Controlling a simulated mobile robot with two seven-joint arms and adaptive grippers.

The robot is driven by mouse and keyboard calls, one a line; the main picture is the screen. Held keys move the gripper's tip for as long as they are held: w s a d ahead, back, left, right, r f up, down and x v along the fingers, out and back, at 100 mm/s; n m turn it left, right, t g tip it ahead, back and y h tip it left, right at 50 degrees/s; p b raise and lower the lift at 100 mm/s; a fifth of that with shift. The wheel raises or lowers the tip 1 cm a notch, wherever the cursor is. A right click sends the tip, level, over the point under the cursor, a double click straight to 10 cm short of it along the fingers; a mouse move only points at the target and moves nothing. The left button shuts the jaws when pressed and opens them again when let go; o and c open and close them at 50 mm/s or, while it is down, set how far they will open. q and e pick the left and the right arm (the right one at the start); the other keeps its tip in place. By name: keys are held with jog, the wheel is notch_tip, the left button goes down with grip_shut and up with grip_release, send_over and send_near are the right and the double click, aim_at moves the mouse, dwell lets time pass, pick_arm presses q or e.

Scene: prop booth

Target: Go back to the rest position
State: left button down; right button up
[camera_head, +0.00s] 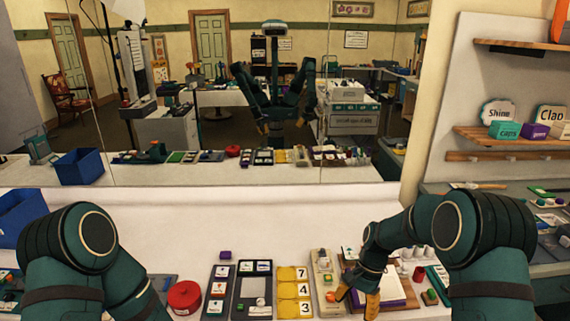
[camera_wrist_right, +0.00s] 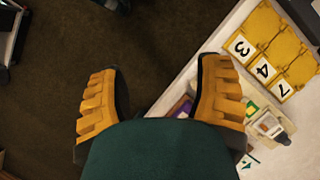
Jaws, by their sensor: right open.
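My right gripper (camera_head: 354,299) is low at the front of the table, in front of a tray holding a pale sheet (camera_head: 392,290). In the right wrist view its two orange-padded fingers (camera_wrist_right: 162,75) stand wide apart with nothing between them. Dark floor and the table's edge show beyond them. My left arm comes in at the lower left of the head view; its gripper is out of the frame. A small reflection of me shows in the mirror, too small to read the jaws.
On the table are a yellow number board (camera_head: 294,291), a red round container (camera_head: 185,297), dark card boards (camera_head: 252,291) and a purple block (camera_head: 225,255). A blue bin (camera_head: 20,213) stands at the left. The table's back strip is clear before the mirror. Shelves (camera_head: 520,134) hang at the right.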

jog(key=s+a+f+n+t+b, duration=0.1)
jog(key=s+f, duration=0.2)
jog(key=f, duration=0.2)
jog(key=s+a+f+n+t, duration=0.1)
jog(key=s+a+f+n, duration=0.15)
jog(key=f, duration=0.25)
pick_arm(q)
notch_tip(320, 180, down, 2)
jog(key=shift+s+d+f+b, duration=0.15)
jog(key=shift+f+b, duration=0.1)
jog(key=shift+b, duration=0.4)
pick_arm(e)
jog(key=s+a+f+n+t, duration=0.1)
jog(key=s+a+f, duration=0.1)
jog(key=s, duration=0.4)
jog(key=s+a+f+n+t+y, duration=0.1)
jog(key=s+a+f+n+t, duration=0.1)
jog(key=s, duration=0.4)
jog(key=shift+s+a, duration=0.15)
jog(key=shift+s, duration=0.05)
jog(key=shift+f, duration=0.1)
